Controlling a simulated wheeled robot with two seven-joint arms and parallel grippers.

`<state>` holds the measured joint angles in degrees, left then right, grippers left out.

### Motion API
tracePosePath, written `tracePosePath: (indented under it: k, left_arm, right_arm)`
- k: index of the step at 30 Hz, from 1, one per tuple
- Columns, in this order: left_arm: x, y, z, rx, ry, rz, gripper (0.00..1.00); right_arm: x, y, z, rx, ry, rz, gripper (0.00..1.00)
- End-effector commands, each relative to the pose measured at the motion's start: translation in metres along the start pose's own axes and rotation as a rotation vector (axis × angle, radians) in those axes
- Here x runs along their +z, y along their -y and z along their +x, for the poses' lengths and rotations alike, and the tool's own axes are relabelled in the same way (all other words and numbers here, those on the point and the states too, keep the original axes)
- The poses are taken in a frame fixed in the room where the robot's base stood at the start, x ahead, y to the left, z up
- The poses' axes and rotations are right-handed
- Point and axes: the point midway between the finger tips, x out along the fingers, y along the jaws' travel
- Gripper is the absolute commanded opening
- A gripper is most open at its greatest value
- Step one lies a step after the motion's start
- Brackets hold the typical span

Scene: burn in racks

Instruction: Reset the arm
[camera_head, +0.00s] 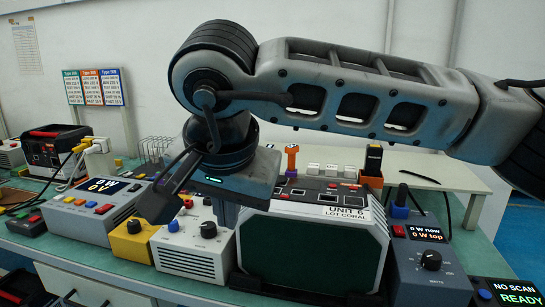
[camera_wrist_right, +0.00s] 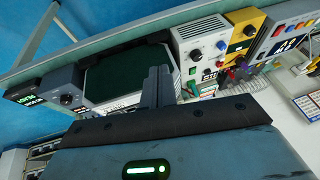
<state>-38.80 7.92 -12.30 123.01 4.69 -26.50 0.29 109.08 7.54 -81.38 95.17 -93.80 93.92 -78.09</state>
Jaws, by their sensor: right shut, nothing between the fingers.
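My right arm (camera_head: 370,95) reaches in from the right across the upper middle of the head view, bent down at the wrist. My right gripper (camera_head: 155,205) hangs in front of the bench devices, above a white box with knobs. Its fingers are shut with nothing between them. In the wrist view the closed fingers (camera_wrist_right: 158,88) stand in front of the dark green screen of the Unit 6 device (camera_wrist_right: 125,75). That device also shows in the head view (camera_head: 345,213), partly hidden by my wrist. My left gripper is not in view.
A white shelf (camera_head: 430,170) stands behind. Air above the devices is open.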

Motion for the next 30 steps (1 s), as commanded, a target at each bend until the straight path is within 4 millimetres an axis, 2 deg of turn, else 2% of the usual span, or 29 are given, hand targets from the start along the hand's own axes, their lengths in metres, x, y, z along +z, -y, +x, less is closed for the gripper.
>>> tracePosePath:
  k: [4, 8, 11, 12, 14, 17, 20, 23, 25, 26, 27, 29, 30]
  left_arm:
    - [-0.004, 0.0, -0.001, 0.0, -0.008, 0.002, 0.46]
    - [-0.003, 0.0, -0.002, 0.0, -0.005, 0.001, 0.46]
    - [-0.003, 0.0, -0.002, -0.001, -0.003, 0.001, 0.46]
    - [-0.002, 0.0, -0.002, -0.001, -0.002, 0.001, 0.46]
    - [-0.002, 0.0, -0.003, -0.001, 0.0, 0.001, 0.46]
    - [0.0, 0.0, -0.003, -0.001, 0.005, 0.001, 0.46]
    - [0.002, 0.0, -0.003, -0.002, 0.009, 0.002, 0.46]
    - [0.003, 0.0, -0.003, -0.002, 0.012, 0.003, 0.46]
    - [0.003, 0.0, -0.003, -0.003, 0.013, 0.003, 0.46]
    - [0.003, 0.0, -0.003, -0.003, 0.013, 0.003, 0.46]
    - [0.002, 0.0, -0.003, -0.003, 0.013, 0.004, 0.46]
    - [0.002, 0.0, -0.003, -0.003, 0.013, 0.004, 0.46]
    - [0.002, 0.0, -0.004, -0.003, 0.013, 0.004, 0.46]
  right_arm:
    - [0.048, 0.016, 0.018, -0.104, 0.243, 0.062, 0.0]
    - [0.098, 0.032, 0.021, -0.21, 0.535, 0.169, 0.0]
    - [0.14, 0.047, 0.008, -0.298, 0.849, 0.312, 0.0]
    - [0.154, 0.053, -0.003, -0.33, 0.999, 0.388, 0.0]
    - [0.167, 0.061, -0.022, -0.367, 1.234, 0.52, 0.0]
    - [0.165, 0.068, -0.053, -0.396, 1.621, 0.763, 0.0]
    - [0.138, 0.066, -0.072, -0.38, 2.002, 1.028, 0.0]
    - [0.097, 0.052, -0.07, -0.32, 2.374, 1.311, 0.0]
    - [0.066, 0.036, -0.053, -0.25, 2.628, 1.516, 0.0]
    - [0.053, 0.027, -0.042, 0.208, -2.671, -1.569, 0.0]
    - [0.039, 0.013, -0.024, 0.139, -2.508, -1.505, 0.0]
    - [0.021, -0.011, 0.01, 0.044, -2.263, -1.401, 0.0]
    - [0.014, -0.028, 0.034, -0.01, -2.107, -1.328, 0.0]
